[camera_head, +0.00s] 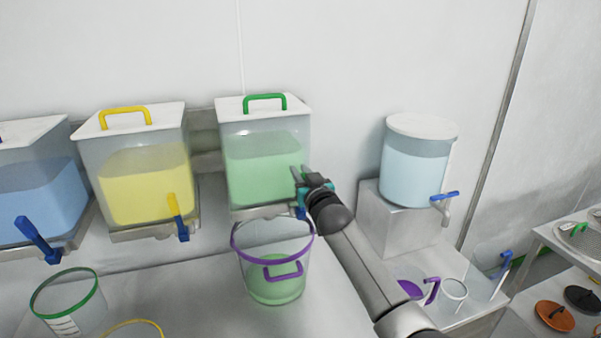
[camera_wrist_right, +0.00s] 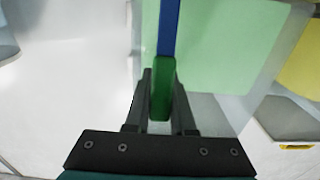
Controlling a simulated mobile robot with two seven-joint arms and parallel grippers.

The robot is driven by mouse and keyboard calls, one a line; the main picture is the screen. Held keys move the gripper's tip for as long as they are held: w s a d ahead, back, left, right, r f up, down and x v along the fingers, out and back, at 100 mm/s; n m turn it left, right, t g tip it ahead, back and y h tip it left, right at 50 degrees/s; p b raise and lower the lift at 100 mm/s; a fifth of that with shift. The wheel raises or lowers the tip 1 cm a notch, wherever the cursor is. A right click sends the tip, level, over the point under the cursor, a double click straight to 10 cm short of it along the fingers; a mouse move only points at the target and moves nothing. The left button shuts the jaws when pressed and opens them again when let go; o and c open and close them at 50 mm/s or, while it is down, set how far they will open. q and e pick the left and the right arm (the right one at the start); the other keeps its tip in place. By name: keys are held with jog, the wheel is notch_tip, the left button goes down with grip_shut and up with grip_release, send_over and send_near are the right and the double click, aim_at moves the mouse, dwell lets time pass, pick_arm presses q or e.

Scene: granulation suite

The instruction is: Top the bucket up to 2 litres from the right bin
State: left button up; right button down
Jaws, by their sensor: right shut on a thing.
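The right bin (camera_head: 235,165) is clear, with a white lid, a green lid handle and pale green contents; it also shows in the right wrist view (camera_wrist_right: 225,45). A clear bucket (camera_head: 275,262) with a purple rim and purple handle stands below its front, with green material low inside. The fill marks cannot be read. My right gripper (camera_head: 300,174) is at the right bin's front, shut on the green tap lever (camera_wrist_right: 161,88), which joins a blue part in the right wrist view. The arm hides most of the outlet. My left gripper is out of view.
A yellow bin (camera_head: 146,180) and a blue bin (camera_head: 38,200) stand to the left. A green-rimmed bucket (camera_head: 68,303) and a yellow rim (camera_head: 134,323) are in front. A water tank (camera_head: 414,165) with a blue tap stands on a block at right, above small measuring vessels.

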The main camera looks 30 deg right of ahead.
jog(key=s+a+f+t+h+b, duration=0.1)
jog(key=s+t+b, duration=0.6)
jog(key=b, duration=0.8)
jog(key=shift+a+f+h+b, duration=0.3)
jog(key=shift+a+f+b, duration=0.1)
jog(key=shift+f, duration=0.25)
jog(key=c, duration=0.8)
grip_release()
jog(key=shift+o, duration=0.2)
jog(key=shift+s, duration=0.1)
jog(key=v, duration=1.5)
jog(key=shift+b, duration=0.4)
jog(key=shift+f, duration=0.1)
